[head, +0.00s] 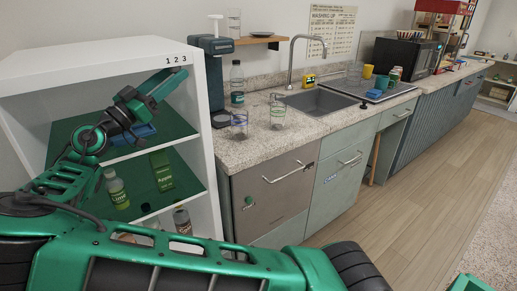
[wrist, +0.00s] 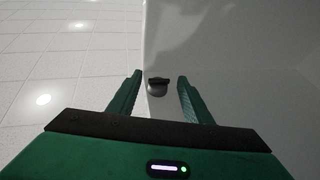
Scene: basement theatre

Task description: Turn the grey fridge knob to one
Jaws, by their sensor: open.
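The grey knob (wrist: 156,87) shows in the wrist view as a small rounded knob with a dark top, on a pale surface. My gripper (wrist: 160,76) is open, with one finger to each side of the knob in that view. I cannot tell whether the fingers touch it. In the head view the open white fridge (head: 95,58) stands at left, with the marks 1 2 3 (head: 177,60) on its top edge. My gripper (head: 172,83) is in the fridge's upper front, just below these marks. The knob is hidden there, so its setting cannot be read.
Green shelves (head: 182,140) below my gripper hold a blue item (head: 139,133), a lime bottle (head: 117,190) and an apple carton (head: 162,171). The fridge's right wall is close beside my gripper. A counter (head: 262,150) with a sink stands to the right; the floor before it is clear.

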